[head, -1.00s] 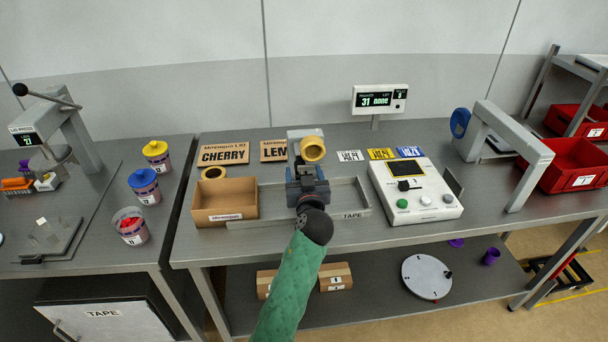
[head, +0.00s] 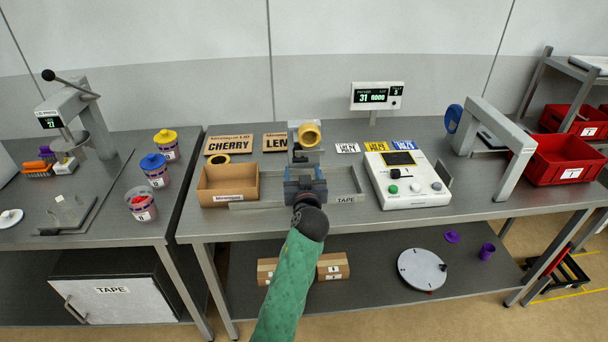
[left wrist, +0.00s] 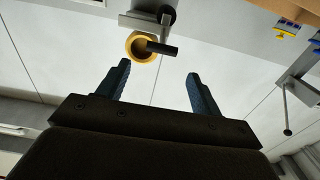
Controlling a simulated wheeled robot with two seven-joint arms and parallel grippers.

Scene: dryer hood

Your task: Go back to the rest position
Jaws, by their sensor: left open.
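My left gripper (head: 305,172) is over the tape station on the middle bench, in front of the tape dispenser with its yellow-brown tape roll (head: 309,134). In the left wrist view the two fingers (left wrist: 158,85) stand wide apart with nothing between them, and the tape roll (left wrist: 141,45) shows beyond the fingertips. In the head view the fingers are largely hidden behind the wrist. My green left arm comes up from the bottom edge. My right gripper is in neither view.
An open cardboard box (head: 228,185) stands left of my gripper. A white control box (head: 407,180) stands to the right. Further right are a grey arch (head: 497,140) and a red bin (head: 565,160). Lidded tubs (head: 154,168) and a lever press (head: 78,115) occupy the left bench.

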